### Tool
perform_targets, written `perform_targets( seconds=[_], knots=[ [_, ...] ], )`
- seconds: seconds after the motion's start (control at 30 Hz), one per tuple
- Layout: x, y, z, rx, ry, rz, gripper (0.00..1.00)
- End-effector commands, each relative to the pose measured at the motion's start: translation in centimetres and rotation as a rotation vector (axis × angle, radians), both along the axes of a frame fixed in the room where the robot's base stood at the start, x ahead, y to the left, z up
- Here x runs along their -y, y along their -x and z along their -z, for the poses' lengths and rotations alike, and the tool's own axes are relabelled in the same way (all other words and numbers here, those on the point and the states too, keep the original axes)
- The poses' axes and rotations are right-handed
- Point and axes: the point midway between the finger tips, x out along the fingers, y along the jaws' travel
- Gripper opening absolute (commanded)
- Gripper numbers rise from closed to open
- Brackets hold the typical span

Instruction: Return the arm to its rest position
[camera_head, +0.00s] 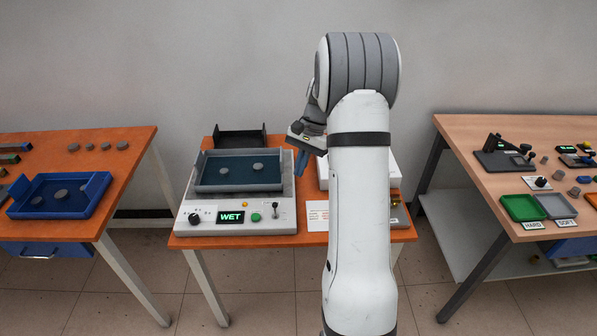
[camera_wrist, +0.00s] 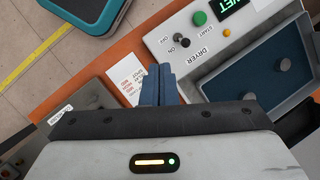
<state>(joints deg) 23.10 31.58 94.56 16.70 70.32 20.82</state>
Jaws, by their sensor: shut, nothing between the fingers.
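My arm rises in front of the middle table in the head view and bends over at the top. My gripper (camera_head: 302,163) hangs above the table, just right of the dryer (camera_head: 285,208), with its blue fingers pointing down. In the wrist view the two blue fingers of my gripper (camera_wrist: 161,82) are together and hold nothing. The dryer also shows in the wrist view (camera_wrist: 228,48), with its switch and buttons. My arm hides part of the table behind it.
A left table bears a blue tray (camera_head: 98,190). A right table bears green (camera_head: 522,207) and grey trays. Floor shows between tables.

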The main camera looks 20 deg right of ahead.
Motion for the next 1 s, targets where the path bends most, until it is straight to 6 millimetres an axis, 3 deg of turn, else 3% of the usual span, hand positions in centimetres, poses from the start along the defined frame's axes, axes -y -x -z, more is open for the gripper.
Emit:
perform_targets(
  seconds=[0.37,0.53,0.8,1.0],
  knots=[
    [-0.2,0.0,-0.1,0.002,0.002,-0.004,0.0],
    [-1.9,1.3,-2.3,0.041,0.033,-0.065,0.0],
    [-7.4,7.3,-8.3,0.184,0.145,-0.297,0.0],
    [-10.8,13.0,-11.0,0.295,0.228,-0.479,0.0]
  ],
)
